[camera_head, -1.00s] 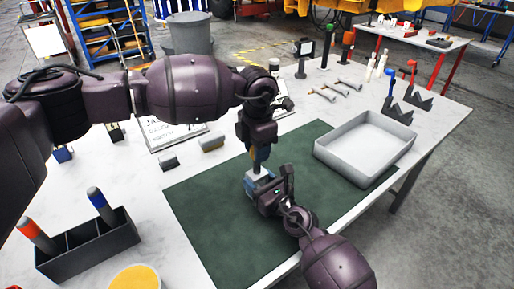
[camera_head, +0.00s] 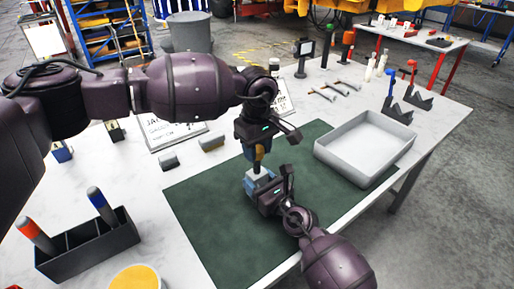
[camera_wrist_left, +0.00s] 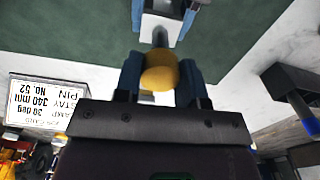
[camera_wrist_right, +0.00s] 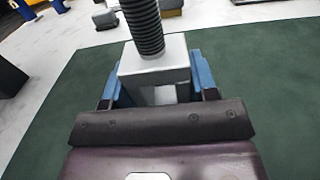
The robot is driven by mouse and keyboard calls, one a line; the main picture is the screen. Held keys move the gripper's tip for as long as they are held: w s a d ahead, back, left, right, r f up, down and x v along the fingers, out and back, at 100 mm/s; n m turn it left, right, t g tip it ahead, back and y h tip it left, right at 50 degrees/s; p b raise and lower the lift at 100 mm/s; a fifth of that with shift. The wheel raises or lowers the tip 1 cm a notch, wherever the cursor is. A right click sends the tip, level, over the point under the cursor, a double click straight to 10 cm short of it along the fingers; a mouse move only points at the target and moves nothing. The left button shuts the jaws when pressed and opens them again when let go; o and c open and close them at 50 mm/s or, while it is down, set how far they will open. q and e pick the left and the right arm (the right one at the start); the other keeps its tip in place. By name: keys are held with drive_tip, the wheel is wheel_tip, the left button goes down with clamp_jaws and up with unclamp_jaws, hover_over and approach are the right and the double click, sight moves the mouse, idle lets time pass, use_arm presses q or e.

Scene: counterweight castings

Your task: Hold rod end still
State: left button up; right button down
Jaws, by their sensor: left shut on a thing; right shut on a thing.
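A grey metal block (camera_wrist_right: 155,72) with a threaded rod (camera_wrist_right: 143,25) rising from its top stands upright over the green mat (camera_head: 205,215). My right gripper (camera_head: 259,180) is shut on the block, with blue fingers on both its sides. My left gripper (camera_head: 256,152) is directly above it, pointing down. Its blue fingers are shut around a rounded yellow piece (camera_wrist_left: 160,72) at the rod's upper end. In the left wrist view the rod runs from the yellow piece to the block (camera_wrist_left: 162,22). Whether the block touches the mat is hidden.
A grey tray (camera_head: 338,160) sits to the right on the mat's edge. A dark divided holder (camera_head: 90,248) with orange and blue handles stands at front left, beside a yellow-topped round container (camera_head: 135,279). Small blocks, printed cards and tools lie toward the back.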

use_arm(q)
drive_tip(key=shift+m, duration=0.3)
drive_tip(key=o, duration=1)
drive_tip(key=shift+r, duration=0.1)
drive_tip(key=shift+r, duration=2.2)
drive_tip(key=shift+c, duration=0.4)
